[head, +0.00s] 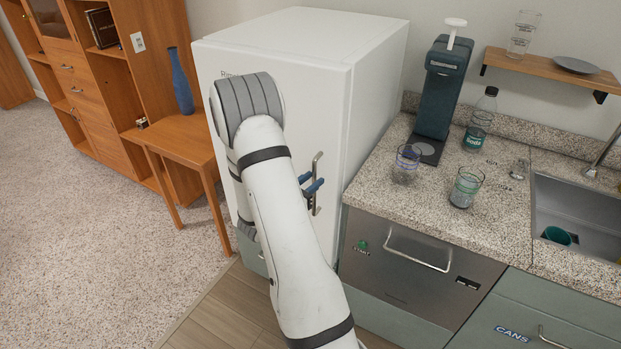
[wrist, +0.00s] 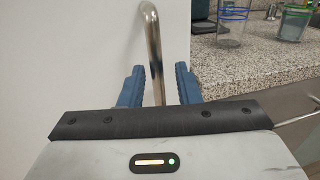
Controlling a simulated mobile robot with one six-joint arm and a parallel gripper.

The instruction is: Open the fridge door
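The white fridge (head: 330,90) stands left of the counter, and its door (wrist: 80,50) appears closed. A metal bar handle (head: 317,172) is mounted upright near the right edge of the door. My gripper (head: 314,187) is at the handle, with its two blue fingers apart. In the wrist view the handle (wrist: 154,60) runs down between the fingers of my gripper (wrist: 160,84), with a gap visible on each side. My arm hides much of the door's front in the head view.
A granite counter (head: 420,185) right of the fridge holds glasses (head: 466,187), a bottle (head: 479,115) and a dark dispenser (head: 443,90). A drawer with a bar handle (head: 418,249) is below. A wooden desk (head: 187,140) stands left. The carpet (head: 90,240) is clear.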

